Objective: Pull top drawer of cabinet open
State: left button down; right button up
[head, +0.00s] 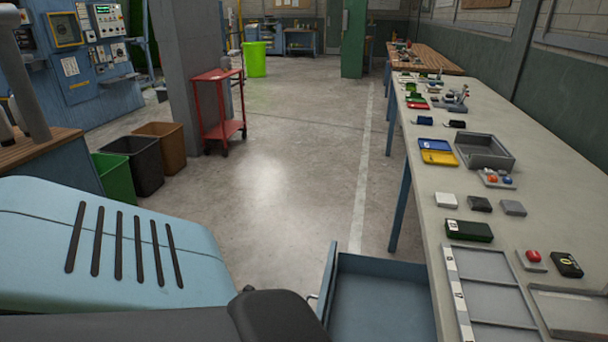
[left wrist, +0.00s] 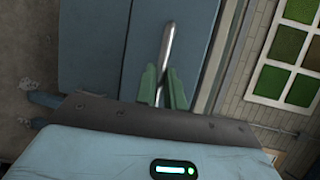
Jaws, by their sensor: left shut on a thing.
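The blue top drawer (head: 385,300) stands pulled out from under the grey workbench at the lower middle of the head view. Its visible interior is bare. In the left wrist view the drawer's blue front (left wrist: 110,45) carries a long silver bar handle (left wrist: 168,45). The two green fingers of my left gripper (left wrist: 163,88) are shut on the handle, one on each side of it. In the head view my left arm hides the fingers, and only a small bit of the handle shows beside the drawer front. My right gripper is not in view.
The grey bench top (head: 395,135) runs along the right, with a grey sectioned tray (head: 453,290), a grey bin (head: 484,152) and several small parts. A red cart (head: 217,105) and several waste bins stand at left. The floor between is clear.

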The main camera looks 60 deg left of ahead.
pick_arm(q)
jog(key=c, duration=1.5)
grip_release()
jog(key=shift+s, duration=0.1)
jog(key=v, duration=0.7)
jog(key=shift+s+a+r, duration=0.1)
jog(key=shift+s, duration=0.15)
